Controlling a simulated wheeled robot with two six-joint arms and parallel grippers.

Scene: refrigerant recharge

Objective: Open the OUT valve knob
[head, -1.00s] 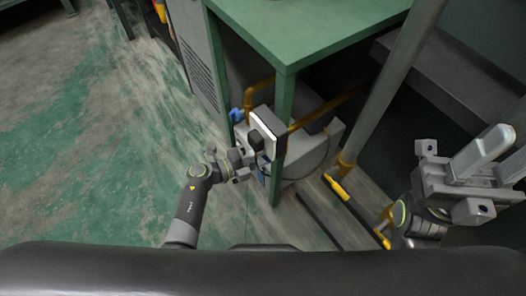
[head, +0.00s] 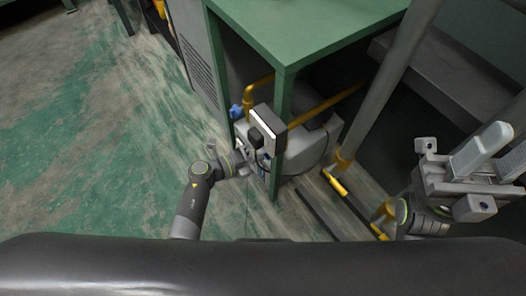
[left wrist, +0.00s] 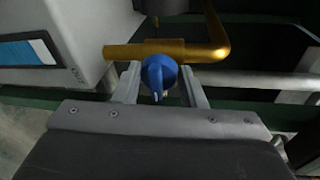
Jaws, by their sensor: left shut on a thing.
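A blue valve knob (left wrist: 158,72) sits on a yellow pipe (left wrist: 195,51) in the left wrist view. My left gripper (left wrist: 160,88) has one finger on each side of this knob and is shut on it. In the head view my left gripper (head: 256,157) is beside the green table leg, partly hidden by a grey box. Another blue knob (head: 236,112) shows on the piping left of that box. My right gripper (head: 478,165) is at the right, away from the valves; its finger gap is not clear.
The green table (head: 300,30) and its leg (head: 283,105) stand close to my left gripper. The grey box (head: 268,125) is just above it. A grey post (head: 385,90) rises between my arms. The floor at the left (head: 90,150) is clear.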

